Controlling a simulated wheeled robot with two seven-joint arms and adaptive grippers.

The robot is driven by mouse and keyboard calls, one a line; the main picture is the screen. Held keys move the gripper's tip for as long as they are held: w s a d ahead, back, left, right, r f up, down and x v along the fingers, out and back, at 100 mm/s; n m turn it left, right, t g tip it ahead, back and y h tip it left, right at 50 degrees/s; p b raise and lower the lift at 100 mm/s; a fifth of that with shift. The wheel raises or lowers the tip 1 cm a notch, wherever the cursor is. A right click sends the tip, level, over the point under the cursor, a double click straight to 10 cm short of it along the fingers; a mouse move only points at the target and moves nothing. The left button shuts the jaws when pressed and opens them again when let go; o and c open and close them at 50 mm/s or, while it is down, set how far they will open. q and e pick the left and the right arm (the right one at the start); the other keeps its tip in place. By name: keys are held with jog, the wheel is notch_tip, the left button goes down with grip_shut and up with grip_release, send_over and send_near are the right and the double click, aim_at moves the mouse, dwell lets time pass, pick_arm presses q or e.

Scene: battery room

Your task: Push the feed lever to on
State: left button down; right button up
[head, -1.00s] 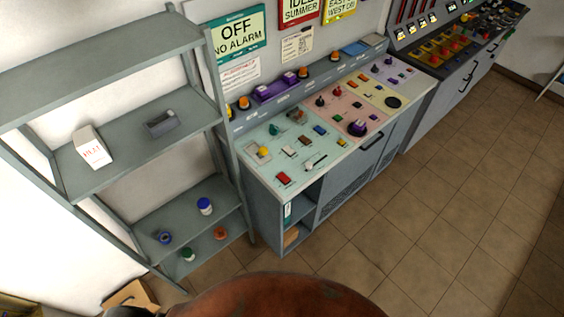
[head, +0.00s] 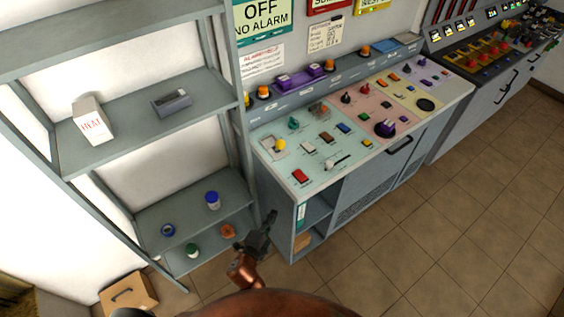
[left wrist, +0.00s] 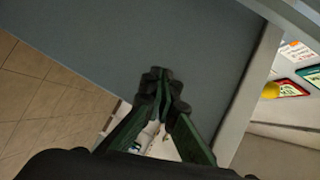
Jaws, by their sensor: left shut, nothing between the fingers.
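The control desk's left section is a pale green panel (head: 270,161). On it stands a small lever-like control (head: 337,163) with a dark knob and pale plate near the front edge; its label is too small to read, so I cannot tell whether it is the feed lever. My left gripper (head: 270,216) is low in front of the shelf and the desk's left end, apart from the controls, its fingers together and empty. In the left wrist view the closed fingertips (left wrist: 163,76) point toward a plain grey surface (left wrist: 150,35). My right gripper is not in view.
A grey shelf rack (head: 130,108) stands left of the desk, holding a white box (head: 91,120), a grey holder (head: 171,101) and several small containers. A red button (head: 300,176) and a yellow knob (head: 280,145) sit on the panel. The tiled floor (head: 400,235) at right is clear.

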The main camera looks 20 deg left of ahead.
pick_arm(q)
notch_tip(320, 180, up, 18)
jog(key=d+m+t+b, duration=0.1)
jog(key=m+t+b, duration=0.1)
jog(key=m+t, duration=0.2)
jog(key=shift+w+r, duration=0.25)
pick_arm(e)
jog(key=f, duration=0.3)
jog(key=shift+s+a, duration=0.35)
pick_arm(q)
jog(key=shift+w, duration=0.15)
send_near(278, 147)
jog(key=w+d, duration=0.2)
jog(key=w+d+f, duration=0.1)
jog(key=w+d, duration=0.1)
jog(key=d, duration=0.1)
jog(key=shift+w+d, duration=0.15)
jog(key=shift+w+a+r+p, duration=0.3)
jog(key=shift+w+a+p, duration=0.05)
jog(key=shift+w+a, duration=0.55)
jog(key=shift+w+a+r, duration=0.1)
jog(key=shift+w+a, duration=0.3)
jog(key=shift+w, duration=0.05)
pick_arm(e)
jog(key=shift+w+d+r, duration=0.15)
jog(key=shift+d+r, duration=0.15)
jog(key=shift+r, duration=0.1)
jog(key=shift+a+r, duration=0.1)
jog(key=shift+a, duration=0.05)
